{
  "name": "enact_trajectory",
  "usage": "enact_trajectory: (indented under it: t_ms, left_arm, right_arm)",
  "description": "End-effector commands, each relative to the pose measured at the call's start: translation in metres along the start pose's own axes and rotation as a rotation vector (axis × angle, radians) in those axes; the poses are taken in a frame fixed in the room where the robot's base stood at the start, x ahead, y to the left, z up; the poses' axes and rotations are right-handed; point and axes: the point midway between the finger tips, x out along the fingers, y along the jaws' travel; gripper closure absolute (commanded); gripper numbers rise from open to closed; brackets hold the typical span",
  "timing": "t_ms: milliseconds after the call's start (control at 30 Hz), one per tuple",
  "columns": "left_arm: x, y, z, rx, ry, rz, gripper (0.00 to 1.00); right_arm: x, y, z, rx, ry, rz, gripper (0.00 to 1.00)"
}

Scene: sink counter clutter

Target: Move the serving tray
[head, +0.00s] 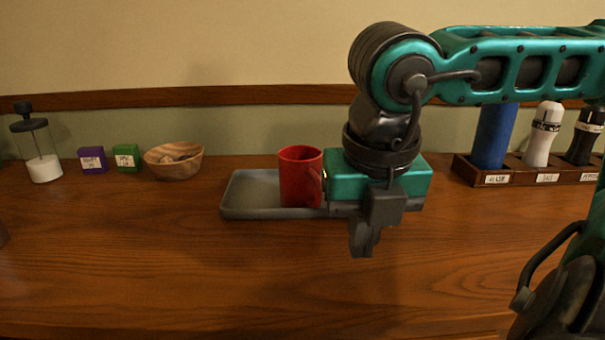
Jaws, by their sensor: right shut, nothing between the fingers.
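The serving tray (240,211) is grey and shallow and lies on the wooden counter near the middle of the head view. A red mug (297,178) stands upright on it, its handle facing right. My right gripper (363,250) is in front of the tray's right part, fingers pointing down, shut and empty. Whether the fingers touch the tray cannot be told. My left gripper is not in view.
A wooden bowl (173,161), green box (127,158), purple box (92,160) and glass jar (38,150) stand at the back left. At the back right, a wooden rack (465,170) holds a blue cylinder (493,138) and two shakers. The front counter is clear.

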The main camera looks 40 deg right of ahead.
Motion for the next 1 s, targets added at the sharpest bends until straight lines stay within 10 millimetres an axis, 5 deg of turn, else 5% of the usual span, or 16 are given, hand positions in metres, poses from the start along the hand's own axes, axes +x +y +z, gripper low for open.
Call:
enact_trajectory:
  t_ms: [467,900,1000]
  left_arm:
    - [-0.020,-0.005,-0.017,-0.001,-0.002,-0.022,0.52]
    - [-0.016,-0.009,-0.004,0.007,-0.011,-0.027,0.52]
    - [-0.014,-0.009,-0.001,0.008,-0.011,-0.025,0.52]
  right_arm:
    - [-0.003,0.000,0.023,0.001,0.007,0.001,1.00]
    - [0.021,0.000,0.111,0.003,0.004,-0.003,1.00]
    - [0.031,0.000,0.117,0.000,0.006,0.001,1.00]
